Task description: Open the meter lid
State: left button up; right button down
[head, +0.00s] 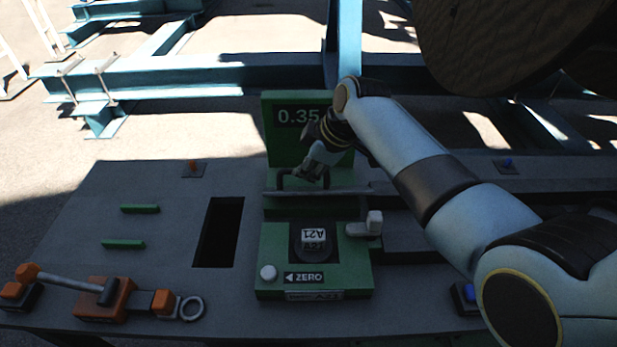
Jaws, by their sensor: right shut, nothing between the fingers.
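The green meter stands on the dark bench. It has an upright display panel (281,136) reading about 0.35 and a front body (273,247). Between them is a thin grey plate (345,188), which looks like the lid, with a dark loop handle (284,178); I cannot tell its exact angle. My right gripper (313,176) is shut and empty at the handle, over its right part. I cannot tell whether it touches the handle. The display's right side is hidden behind my right arm. My left gripper is not in view.
The front body carries a dark round part (312,245) labelled A21, a white ZERO button (268,272) and a pale lever (374,223). A dark slot (218,232) lies left. An orange-grey tool (105,298) is at front left. A large wooden reel (510,45) stands behind right.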

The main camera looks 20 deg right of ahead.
jog(key=shift+w+d+r+g+b, duration=0.15)
jog(key=shift+w+g+b, duration=0.05)
jog(key=shift+w+g, duration=0.25)
jog(key=shift+w+d+r+g+b, duration=0.1)
jog(key=shift+w+d+g+b, duration=0.05)
jog(key=shift+w+g, duration=0.3)
jog(key=shift+w+d, duration=0.1)
jog(key=shift+w, duration=0.5)
